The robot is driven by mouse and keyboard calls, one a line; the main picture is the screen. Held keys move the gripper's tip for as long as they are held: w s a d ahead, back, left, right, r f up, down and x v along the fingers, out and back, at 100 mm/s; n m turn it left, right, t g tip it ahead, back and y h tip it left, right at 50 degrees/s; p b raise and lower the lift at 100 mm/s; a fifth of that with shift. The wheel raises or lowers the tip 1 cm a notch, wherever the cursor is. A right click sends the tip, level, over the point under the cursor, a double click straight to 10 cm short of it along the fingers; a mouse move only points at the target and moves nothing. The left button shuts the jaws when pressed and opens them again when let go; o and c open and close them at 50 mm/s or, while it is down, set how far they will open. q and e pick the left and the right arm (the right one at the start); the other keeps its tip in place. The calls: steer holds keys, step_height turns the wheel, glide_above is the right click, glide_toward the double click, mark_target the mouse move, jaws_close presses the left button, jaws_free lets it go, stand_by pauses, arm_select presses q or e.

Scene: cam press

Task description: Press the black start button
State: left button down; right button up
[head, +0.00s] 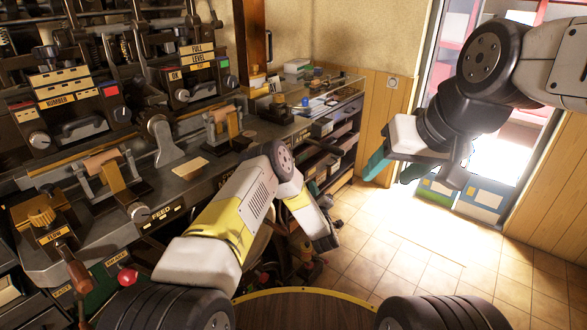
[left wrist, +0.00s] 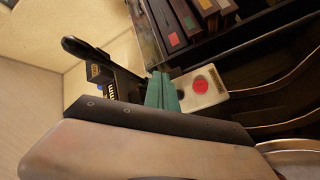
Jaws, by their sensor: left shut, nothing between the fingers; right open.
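In the left wrist view, a beige control box (left wrist: 212,94) carries a round red button (left wrist: 200,86). A small dark spot beside the red one looks like the black button (left wrist: 181,95), partly behind my fingers. My left gripper (left wrist: 162,92) is shut and empty, its teal fingertips right at the box's left end. I cannot tell whether they touch the button. In the head view my left forearm reaches down beside the counter, and its fingers are hidden. My right gripper (head: 392,171) is open and empty, raised in the air over the floor at right.
A workbench (head: 185,180) with levers, knobs and label plates fills the left. A glass-topped counter (head: 335,95) with open shelves stands behind my left arm. In the left wrist view, several dark binders (left wrist: 190,20) sit near the box.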

arm_select(q)
steer(key=w+a, duration=0.4)
steer(key=a, duration=0.2)
steer(key=shift+w, duration=0.2)
stand_by(1.9)
steer(key=shift+w+a, duration=0.2)
steer(key=shift+a, duration=0.1)
steer(key=shift+w+a, duration=0.35)
steer(key=shift+a, duration=0.1)
stand_by(0.9)
steer(key=shift+s, duration=0.1)
steer(key=shift+s+d, duration=0.5)
steer(key=shift+d, duration=0.25)
steer(key=s+d, duration=0.1)
steer(key=d, duration=0.1)
steer(key=s+d, duration=0.2)
stand_by(0.3)
